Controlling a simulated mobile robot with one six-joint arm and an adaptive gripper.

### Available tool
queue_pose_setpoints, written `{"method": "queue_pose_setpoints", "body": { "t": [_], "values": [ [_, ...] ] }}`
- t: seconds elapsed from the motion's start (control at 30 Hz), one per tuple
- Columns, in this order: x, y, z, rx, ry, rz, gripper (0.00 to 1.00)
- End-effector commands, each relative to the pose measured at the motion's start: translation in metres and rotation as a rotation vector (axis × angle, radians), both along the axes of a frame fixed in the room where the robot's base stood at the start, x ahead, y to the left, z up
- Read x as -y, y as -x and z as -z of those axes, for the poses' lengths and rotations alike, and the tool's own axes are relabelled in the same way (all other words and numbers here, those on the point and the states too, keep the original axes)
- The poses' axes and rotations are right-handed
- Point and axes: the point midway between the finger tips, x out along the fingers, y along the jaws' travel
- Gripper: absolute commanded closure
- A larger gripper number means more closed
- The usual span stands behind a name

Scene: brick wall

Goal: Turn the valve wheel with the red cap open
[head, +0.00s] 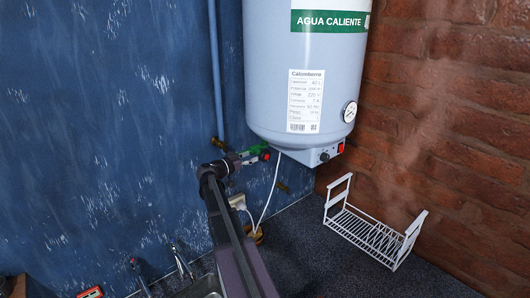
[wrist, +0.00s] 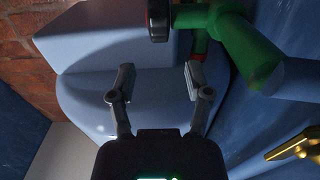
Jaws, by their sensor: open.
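The valve with the red cap (head: 265,155) sits on a green fitting (head: 254,150) under the left side of the water heater. In the wrist view the dark wheel with a red face (wrist: 158,20) is at the top, edge-on, joined to the green pipe body (wrist: 245,45). My gripper (head: 242,158) is close to the valve in the head view. In the wrist view my gripper (wrist: 155,80) is open, its two fingers apart with nothing between them. The wheel lies beyond the fingertips, and I see no contact. My arm hides part of the area below the valve.
The heater (head: 300,60) hangs above, with its grey-blue casing behind the fingers. A brass fitting (wrist: 292,148) is at the right of the wrist view. White cables (head: 268,195) hang below the heater. A white rack (head: 375,235) stands on the dark counter at right.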

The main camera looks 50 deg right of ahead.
Motion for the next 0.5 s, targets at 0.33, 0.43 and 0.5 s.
{"method": "queue_pose_setpoints", "body": {
  "t": [0.33, 0.43, 0.5],
  "values": [
    [0.053, 0.005, 0.0, 0.0, 0.0, 0.002, 0.36],
    [0.064, 0.006, 0.0, 0.0, 0.0, 0.002, 0.36],
    [0.069, 0.007, 0.0, 0.0, 0.0, 0.001, 0.36]
  ]
}}
